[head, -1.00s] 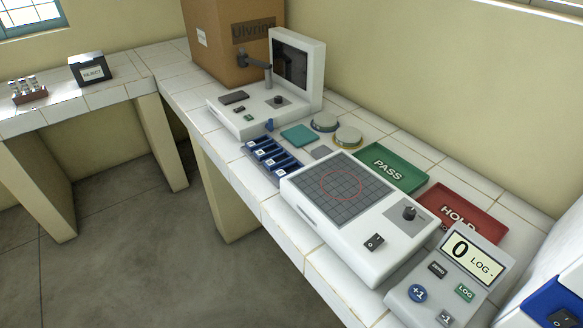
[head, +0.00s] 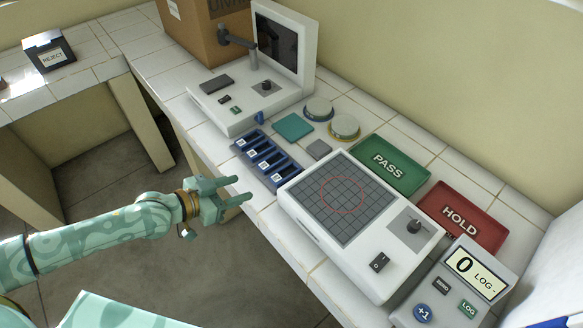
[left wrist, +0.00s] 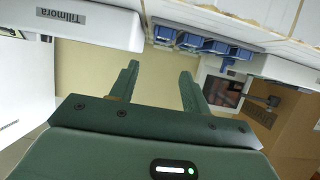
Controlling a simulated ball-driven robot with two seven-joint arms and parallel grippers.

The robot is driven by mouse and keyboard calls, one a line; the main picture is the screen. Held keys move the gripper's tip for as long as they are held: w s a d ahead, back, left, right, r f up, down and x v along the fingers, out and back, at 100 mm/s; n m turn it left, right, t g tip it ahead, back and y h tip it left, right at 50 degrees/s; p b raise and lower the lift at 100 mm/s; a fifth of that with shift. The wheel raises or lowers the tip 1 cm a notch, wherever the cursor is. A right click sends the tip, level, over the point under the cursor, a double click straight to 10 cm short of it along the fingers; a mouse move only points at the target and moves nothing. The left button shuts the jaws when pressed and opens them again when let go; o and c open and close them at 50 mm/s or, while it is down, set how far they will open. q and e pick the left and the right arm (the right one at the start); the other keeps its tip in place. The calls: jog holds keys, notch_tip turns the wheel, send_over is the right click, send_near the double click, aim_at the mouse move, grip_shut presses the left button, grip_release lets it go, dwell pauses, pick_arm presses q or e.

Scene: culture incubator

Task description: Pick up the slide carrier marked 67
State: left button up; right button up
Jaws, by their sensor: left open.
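Several blue slide carriers with small white labels stand in a row in a blue rack (head: 284,182) near the front edge of the tiled bench; the numbers are too small to read, so I cannot tell which is 67. The carriers (left wrist: 190,41) also show at the top of the left wrist view. My left gripper (head: 245,190) is open and empty, left of the rack and off the bench's front edge. Its two green fingers (left wrist: 158,75) show in the left wrist view with nothing between them. My right gripper is not in view.
Right of the rack stands a white device with a grid plate (head: 343,198), then a counter reading 0 (head: 466,264). Green PASS (head: 390,164) and red HOLD (head: 462,216) trays lie behind. A white instrument with a screen (head: 233,109) stands beyond the rack. A REJECT box (head: 49,52) stands far left.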

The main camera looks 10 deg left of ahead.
pick_arm(q)
jog(key=b, duration=0.2)
send_near(279, 177)
jog(key=x, duration=0.4)
jog(key=shift+w+d+r, duration=0.1)
jog(key=shift+w+r, duration=0.15)
jog(key=shift+r, duration=0.05)
jog(key=x, duration=0.2)
jog(key=b+x, duration=0.1)
jog(key=x, duration=0.1)
jog(key=shift+w+f, duration=0.1)
jog(key=shift+f, duration=0.25)
jog(key=shift+w+d+f+b, duration=0.15)
jog(key=shift+w+d+b, duration=0.15)
jog(key=shift+d, duration=0.05)
